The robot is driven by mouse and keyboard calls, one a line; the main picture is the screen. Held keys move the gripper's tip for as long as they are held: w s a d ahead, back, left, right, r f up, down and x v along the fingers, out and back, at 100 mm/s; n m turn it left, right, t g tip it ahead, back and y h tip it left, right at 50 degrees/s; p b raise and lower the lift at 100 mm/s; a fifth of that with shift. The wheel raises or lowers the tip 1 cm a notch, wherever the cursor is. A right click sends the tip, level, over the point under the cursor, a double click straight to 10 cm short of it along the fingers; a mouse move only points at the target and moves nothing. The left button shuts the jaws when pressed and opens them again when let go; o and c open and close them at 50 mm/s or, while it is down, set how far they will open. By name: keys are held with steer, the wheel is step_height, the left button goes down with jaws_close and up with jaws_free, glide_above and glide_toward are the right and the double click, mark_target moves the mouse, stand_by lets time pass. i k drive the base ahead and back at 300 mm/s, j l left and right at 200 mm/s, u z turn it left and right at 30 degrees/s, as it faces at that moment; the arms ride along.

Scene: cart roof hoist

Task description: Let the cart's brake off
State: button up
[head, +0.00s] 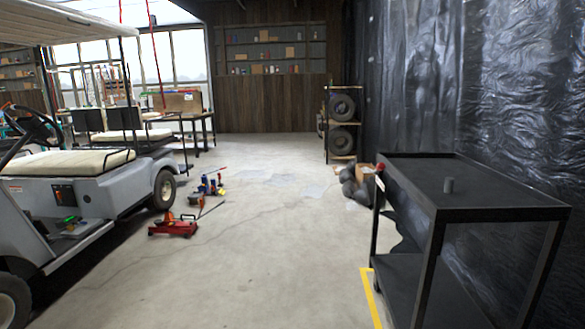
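A grey golf cart (85,190) with beige seats and a pale roof (70,20) fills the left side of the view. Its dark steering wheel (35,127) is at the far left. Small green and yellow items (72,222) lie on its floor by the step; I cannot tell if a brake pedal is among them. A black two-shelf trolley (470,190) stands at the right. My gripper is not in view.
A red floor jack (173,227) and several small jacks (212,185) sit on the concrete beside the golf cart. A tyre rack (342,125) and grey bags (354,186) stand beyond the trolley. A yellow floor line (370,297) runs beside the trolley. The middle floor is clear.

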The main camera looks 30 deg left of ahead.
mark_target(381, 166)
steer(key=u, duration=0.25)
steer(key=i+u, duration=0.1)
steer(key=i, duration=1)
steer(key=i+l+u, duration=0.15)
steer(key=i, duration=0.45)
steer(key=i+u, duration=0.1)
steer(key=i, duration=0.45)
steer(key=i+l, duration=0.25)
steer(key=i, duration=0.3)
steer(key=j+u, duration=0.05)
